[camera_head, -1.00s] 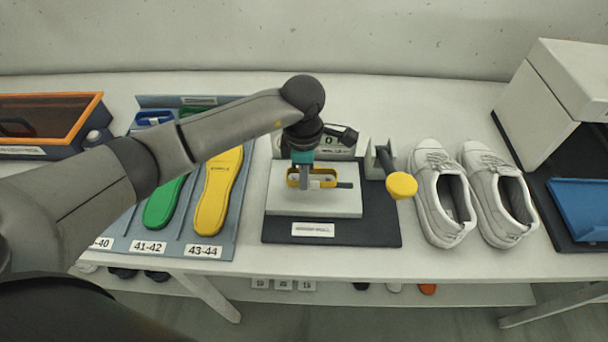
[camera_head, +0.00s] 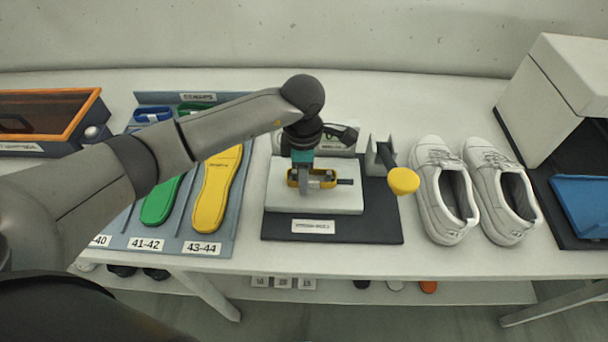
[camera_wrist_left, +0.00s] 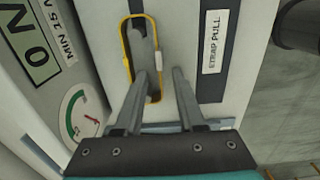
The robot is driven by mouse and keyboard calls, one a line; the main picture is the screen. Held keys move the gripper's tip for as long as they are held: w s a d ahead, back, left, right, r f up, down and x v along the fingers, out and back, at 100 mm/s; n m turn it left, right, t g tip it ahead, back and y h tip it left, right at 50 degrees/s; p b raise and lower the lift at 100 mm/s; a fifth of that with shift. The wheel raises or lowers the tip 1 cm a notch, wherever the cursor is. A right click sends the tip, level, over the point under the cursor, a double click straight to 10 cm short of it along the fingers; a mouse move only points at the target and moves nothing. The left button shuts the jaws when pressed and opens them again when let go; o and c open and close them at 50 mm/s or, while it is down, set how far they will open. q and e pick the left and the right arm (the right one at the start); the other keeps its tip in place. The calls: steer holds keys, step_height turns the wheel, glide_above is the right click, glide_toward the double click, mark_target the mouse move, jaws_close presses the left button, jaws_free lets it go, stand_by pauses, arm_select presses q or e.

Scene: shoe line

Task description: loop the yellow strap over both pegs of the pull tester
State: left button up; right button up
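The yellow strap (camera_head: 326,183) is a narrow closed loop lying over the pull tester (camera_head: 340,203), lengthwise from left to right. In the left wrist view the strap (camera_wrist_left: 125,55) surrounds a grey metal part at its upper end. Its lower end is partly covered by a finger, so I cannot tell whether both pegs are inside it. My left gripper (camera_head: 303,184) points down over the strap's left half. In the left wrist view its fingers (camera_wrist_left: 163,75) stand apart: one overlaps the loop, the other is outside it on the label side. My right gripper is not in view.
A lever with a yellow knob (camera_head: 403,181) stands at the tester's right. White shoes (camera_head: 447,200) are beyond it. An insole rack (camera_head: 180,242) is at the left, under my forearm. A round gauge (camera_wrist_left: 80,113) is close beside the fingers in the left wrist view.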

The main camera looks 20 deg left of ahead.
arm_select(q)
step_height(320, 180, up, 15)
steer(key=shift+r, duration=0.15)
stand_by(0.4)
